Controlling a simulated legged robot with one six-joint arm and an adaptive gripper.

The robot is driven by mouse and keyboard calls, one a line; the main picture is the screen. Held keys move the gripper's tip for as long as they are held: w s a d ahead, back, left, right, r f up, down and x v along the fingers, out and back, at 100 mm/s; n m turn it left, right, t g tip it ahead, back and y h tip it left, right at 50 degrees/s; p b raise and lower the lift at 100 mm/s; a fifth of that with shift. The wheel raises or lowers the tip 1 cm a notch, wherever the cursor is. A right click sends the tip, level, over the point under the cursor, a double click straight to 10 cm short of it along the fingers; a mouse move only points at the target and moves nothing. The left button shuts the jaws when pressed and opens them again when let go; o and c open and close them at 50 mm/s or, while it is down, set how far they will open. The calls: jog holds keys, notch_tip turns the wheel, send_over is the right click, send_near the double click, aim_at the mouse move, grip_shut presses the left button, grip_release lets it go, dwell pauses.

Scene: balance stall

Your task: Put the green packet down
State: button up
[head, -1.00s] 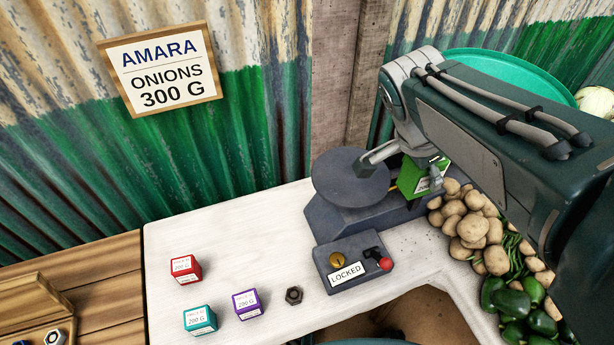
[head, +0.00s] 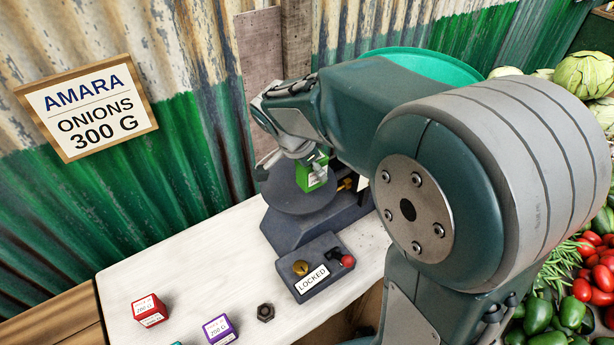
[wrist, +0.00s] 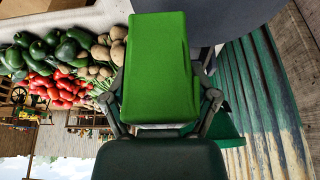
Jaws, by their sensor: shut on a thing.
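The green packet (head: 312,176) is in my gripper (head: 308,162) in the head view. It is over the round grey plate of the balance (head: 288,198), at the plate's right part. I cannot tell whether the packet touches the plate. In the wrist view the green packet (wrist: 158,70) fills the middle, with a gripper finger on each side of it. My gripper is shut on it. My arm hides the right part of the balance in the head view.
A control box marked LOCKED (head: 316,268) with a red knob stands in front of the balance. A red packet (head: 150,310), a purple packet (head: 219,330) and a dark nut (head: 265,312) sit on the white counter (head: 190,270). Vegetables (head: 590,270) lie at the right.

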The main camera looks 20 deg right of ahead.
aim_at(310, 180)
jog(key=w+f, duration=0.2)
jog(key=f, duration=0.1)
jog(key=shift+w, duration=0.15)
jog(key=shift+a+f, duration=0.15)
jog(key=shift+f, duration=1.2)
jog(key=shift+f, duration=0.1)
jog(key=o, duration=1.2)
